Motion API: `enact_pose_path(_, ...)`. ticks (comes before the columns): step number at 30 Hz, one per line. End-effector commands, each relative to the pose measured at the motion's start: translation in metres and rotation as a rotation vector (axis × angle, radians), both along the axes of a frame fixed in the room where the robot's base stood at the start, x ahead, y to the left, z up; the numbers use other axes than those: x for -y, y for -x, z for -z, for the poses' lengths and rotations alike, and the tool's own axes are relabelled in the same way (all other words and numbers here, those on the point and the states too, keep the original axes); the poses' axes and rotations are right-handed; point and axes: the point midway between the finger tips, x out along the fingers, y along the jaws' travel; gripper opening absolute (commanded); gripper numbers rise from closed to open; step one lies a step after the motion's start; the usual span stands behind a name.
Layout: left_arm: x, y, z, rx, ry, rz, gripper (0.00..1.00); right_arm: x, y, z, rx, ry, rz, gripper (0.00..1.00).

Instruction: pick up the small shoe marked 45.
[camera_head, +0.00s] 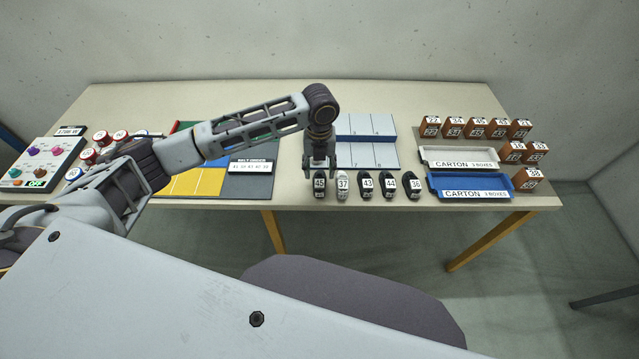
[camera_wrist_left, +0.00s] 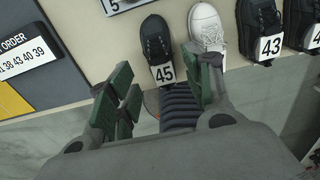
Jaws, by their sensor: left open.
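The small black shoe marked 45 (camera_head: 319,187) stands at the left end of the row of shoes along the table's front edge. It also shows in the left wrist view as a black shoe (camera_wrist_left: 155,37) with a white 45 label at its near end. My left gripper (camera_head: 320,171) is at this shoe in the head view, partly covering it. In the left wrist view the green-padded fingers of my left gripper (camera_wrist_left: 163,82) are apart, with nothing held between them. The shoe lies just ahead of the gap. My right gripper is not in view.
A white shoe marked 37 (camera_head: 342,187) stands close to the right, then black shoes marked 43 (camera_head: 366,187), 44 and 36. White panels (camera_head: 366,155) lie behind. A blue carton tray (camera_head: 470,187) is farther right. An order card (camera_head: 251,167) lies to the left.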

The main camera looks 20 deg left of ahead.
Motion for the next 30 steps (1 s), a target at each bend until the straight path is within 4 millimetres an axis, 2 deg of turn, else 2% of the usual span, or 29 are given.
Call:
enact_pose_path(7, 0.0, 0.0, 0.022, 0.0, 0.001, -0.001, 0.51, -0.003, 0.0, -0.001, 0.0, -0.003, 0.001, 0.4)
enact_pose_path(22, 0.0, 0.0, 0.027, 0.0, 0.0, 0.0, 0.51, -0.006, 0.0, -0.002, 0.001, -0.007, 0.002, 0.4)
enact_pose_path(30, 0.0, 0.002, 0.054, -0.001, -0.001, 0.0, 0.51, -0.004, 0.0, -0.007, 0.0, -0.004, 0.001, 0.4)
